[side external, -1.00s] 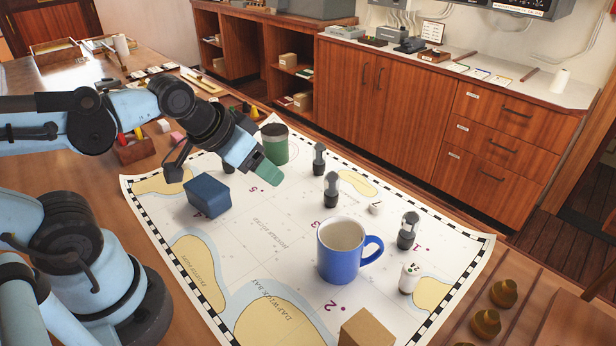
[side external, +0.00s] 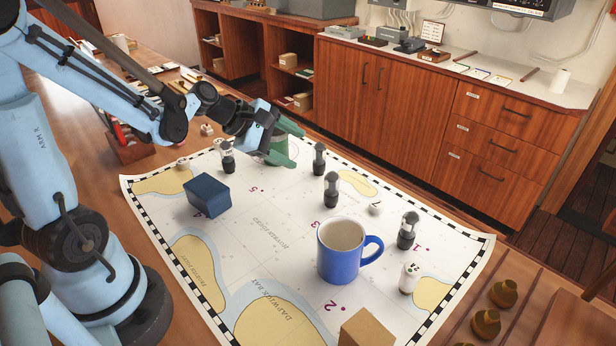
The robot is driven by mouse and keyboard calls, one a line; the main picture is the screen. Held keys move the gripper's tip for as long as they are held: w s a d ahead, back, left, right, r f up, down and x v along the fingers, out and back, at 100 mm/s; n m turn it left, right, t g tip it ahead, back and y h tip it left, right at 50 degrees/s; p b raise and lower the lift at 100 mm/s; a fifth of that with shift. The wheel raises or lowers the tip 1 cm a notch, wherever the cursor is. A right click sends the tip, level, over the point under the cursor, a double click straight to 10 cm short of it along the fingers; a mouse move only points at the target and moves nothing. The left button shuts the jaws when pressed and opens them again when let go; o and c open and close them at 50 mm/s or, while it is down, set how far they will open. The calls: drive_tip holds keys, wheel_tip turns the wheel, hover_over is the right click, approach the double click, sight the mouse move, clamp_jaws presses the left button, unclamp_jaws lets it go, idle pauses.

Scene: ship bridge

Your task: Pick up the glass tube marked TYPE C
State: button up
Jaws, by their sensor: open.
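Several small glass tubes with dark caps and bases stand upright on the chart. One tube (side external: 227,157) is at the far left, one (side external: 319,159) at the back middle, one (side external: 331,190) nearer the middle, and one (side external: 408,231) at the right. Their markings are too small to read, so I cannot tell which is TYPE C. My gripper (side external: 291,144) is open and empty, with green fingertips. It is above the back of the chart, left of the back middle tube and apart from it.
A blue mug (side external: 340,252) stands at the chart's front middle, and a dark blue box (side external: 208,195) at its left. A small white bottle (side external: 409,278) is at the right, a cardboard box (side external: 366,329) at the front. The chart's (side external: 277,215) centre-left is mostly clear.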

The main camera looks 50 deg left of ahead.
sight(325, 151)
drive_tip(key=w+a+f+n+t+h, duration=0.1)
drive_tip(key=w+a+f+n+t, duration=0.3)
drive_tip(key=n, duration=0.6)
drive_tip(key=shift+g, duration=0.7)
drive_tip(key=x, duration=0.9)
drive_tip(key=shift+w+a+r, duration=0.1)
drive_tip(key=shift+w+a, duration=0.05)
drive_tip(key=shift+w, duration=0.25)
drive_tip(key=c, duration=1.1)
drive_tip(key=shift+r, duration=0.15)
